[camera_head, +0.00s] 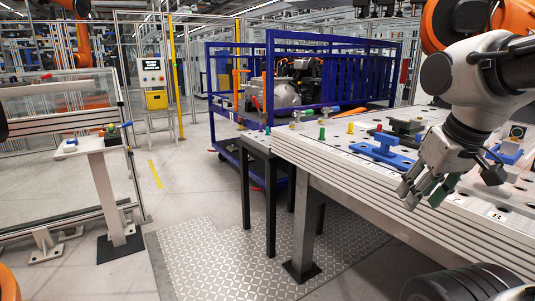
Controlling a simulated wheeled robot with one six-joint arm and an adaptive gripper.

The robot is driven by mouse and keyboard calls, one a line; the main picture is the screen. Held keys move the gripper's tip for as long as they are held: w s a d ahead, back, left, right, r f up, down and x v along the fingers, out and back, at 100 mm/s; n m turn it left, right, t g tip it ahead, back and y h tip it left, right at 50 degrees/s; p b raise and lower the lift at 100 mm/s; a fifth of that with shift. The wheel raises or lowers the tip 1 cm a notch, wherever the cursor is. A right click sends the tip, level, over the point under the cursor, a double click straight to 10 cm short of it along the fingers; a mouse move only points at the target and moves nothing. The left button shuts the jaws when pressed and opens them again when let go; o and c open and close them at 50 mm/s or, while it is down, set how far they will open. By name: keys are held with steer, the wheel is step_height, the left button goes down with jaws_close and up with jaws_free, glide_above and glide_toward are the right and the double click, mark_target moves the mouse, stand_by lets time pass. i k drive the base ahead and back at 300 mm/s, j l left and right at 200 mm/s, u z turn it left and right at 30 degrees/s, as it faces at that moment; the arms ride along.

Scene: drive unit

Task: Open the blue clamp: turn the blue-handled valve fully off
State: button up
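A second blue part (508,152) shows at the right, partly behind my arm. A small blue handle (127,125) sticks out of a block on the pedestal at the left. I cannot tell which of these is the blue-handled valve, nor its on or off position. My gripper (424,190) hangs over the bench's front edge, right of and nearer than the blue fixture. Its fingers are apart, with nothing visible between them, and it touches neither blue part.
The workbench (345,176) carries dark clamps (405,130) and small coloured knobs. A blue caged cart (340,75) holding a drive unit (285,92) stands behind it. The pedestal (105,185) stands by a glass panel at the left. Floor between pedestal and bench is clear.

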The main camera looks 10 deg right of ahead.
mark_target(325, 109)
steer(key=i+j+z, duration=0.7)
steer(key=i+j, duration=0.35)
steer(key=i+j+z, duration=0.15)
steer(key=i+j, duration=0.5)
steer(key=j, duration=0.25)
steer(key=i+j+z, duration=0.15)
steer(key=i+j, duration=0.15)
steer(key=j, duration=0.15)
steer(key=i+j, duration=0.3)
steer(key=j, duration=0.2)
steer(key=z, duration=0.05)
